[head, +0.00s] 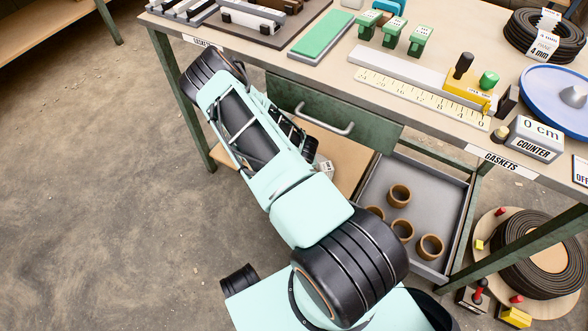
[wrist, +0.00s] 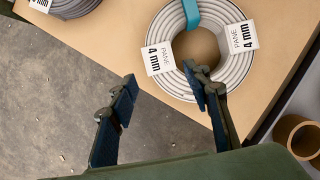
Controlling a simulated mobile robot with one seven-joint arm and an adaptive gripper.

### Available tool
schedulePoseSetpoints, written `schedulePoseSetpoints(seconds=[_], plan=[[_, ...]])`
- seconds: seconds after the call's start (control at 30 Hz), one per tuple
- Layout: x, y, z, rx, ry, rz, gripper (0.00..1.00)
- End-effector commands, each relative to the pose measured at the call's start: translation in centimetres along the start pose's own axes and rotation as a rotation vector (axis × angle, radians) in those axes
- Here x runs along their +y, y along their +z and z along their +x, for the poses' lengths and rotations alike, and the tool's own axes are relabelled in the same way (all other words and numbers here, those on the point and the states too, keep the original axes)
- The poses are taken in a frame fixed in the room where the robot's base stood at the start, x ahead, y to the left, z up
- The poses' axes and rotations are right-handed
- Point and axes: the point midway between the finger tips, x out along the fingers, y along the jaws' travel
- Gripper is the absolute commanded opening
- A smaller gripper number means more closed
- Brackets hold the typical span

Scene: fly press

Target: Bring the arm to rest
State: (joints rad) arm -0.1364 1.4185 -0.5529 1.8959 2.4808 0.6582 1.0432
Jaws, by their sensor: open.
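My arm (head: 275,190) reaches from the bottom of the head view up and left, beside the front of the workbench, then bends back down. My gripper is mostly hidden behind my arm links in the head view. In the wrist view my gripper (wrist: 163,85) is open, with two dark blue-padded fingers well apart and nothing between them. Its fingertips appear just in front of a pale striped coil (wrist: 180,85) with "4 mm" labels and a teal clip. The coil lies on a tan lower shelf (wrist: 110,35). I cannot tell the exact gap to it.
The workbench (head: 335,70) carries green blocks, a ruler and a counter. A drawer front with a handle (head: 320,120) is close to my arm. A grey tray (head: 440,185) holds several brown rings. A dark coil (head: 535,255) stands lower right. Bare floor (head: 90,200) is clear at left.

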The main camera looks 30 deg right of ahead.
Motion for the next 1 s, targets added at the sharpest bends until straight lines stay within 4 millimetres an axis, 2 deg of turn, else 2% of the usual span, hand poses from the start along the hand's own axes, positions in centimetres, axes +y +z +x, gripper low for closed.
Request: schedulePoseSetpoints(seconds=[0.03,0.2,0.83,0.93,1.0], plan=[[0.0,0.1,-0.9,0.0,0.0,0.001,0.44],[0.0,0.0,-2.0,0.0,0.001,0.0,0.44],[0.2,-0.2,-2.4,0.008,0.004,-0.006,0.44],[1.0,-1.1,-3.6,0.045,0.022,-0.038,0.44],[2.1,-2.2,-5.2,0.093,0.048,-0.086,0.44]])
